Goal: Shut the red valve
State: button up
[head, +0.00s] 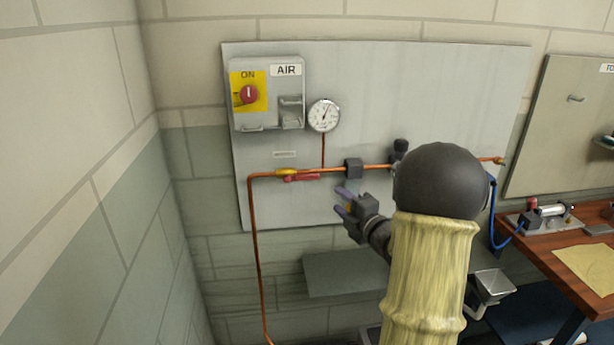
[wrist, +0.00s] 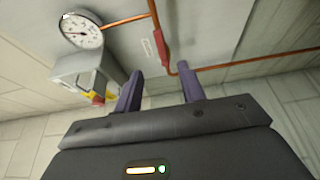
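The red valve handle (head: 301,178) lies along the copper pipe (head: 262,175), beside a yellow valve body (head: 286,171) at the pipe's left end. In the wrist view the red handle (wrist: 161,47) shows beyond the fingertips, alongside the pipe. My gripper (head: 342,201) is open and empty, below and to the right of the handle in the head view, apart from it. In the wrist view its two dark fingers (wrist: 160,81) are spread with nothing between them.
An AIR box (head: 267,110) with a red rotary switch (head: 249,93) on yellow and a gauge (head: 324,115) sit above the pipe on the grey panel (head: 370,80). A dark block (head: 353,168) sits on the pipe. A wooden bench (head: 560,245) stands at right.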

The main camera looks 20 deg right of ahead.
aim_at(311, 178)
jog(key=shift+w, duration=0.1)
jog(key=w+p, duration=0.1)
jog(key=w, duration=0.4)
jog(key=w+a+p, duration=0.1)
jog(key=w+p, duration=0.1)
jog(key=w, duration=0.4)
jog(key=w+a+p, duration=0.1)
jog(key=w+p, duration=0.1)
jog(key=w, duration=0.4)
jog(key=shift+w, duration=0.1)
jog(key=shift+c, duration=0.2)
grip_shut()
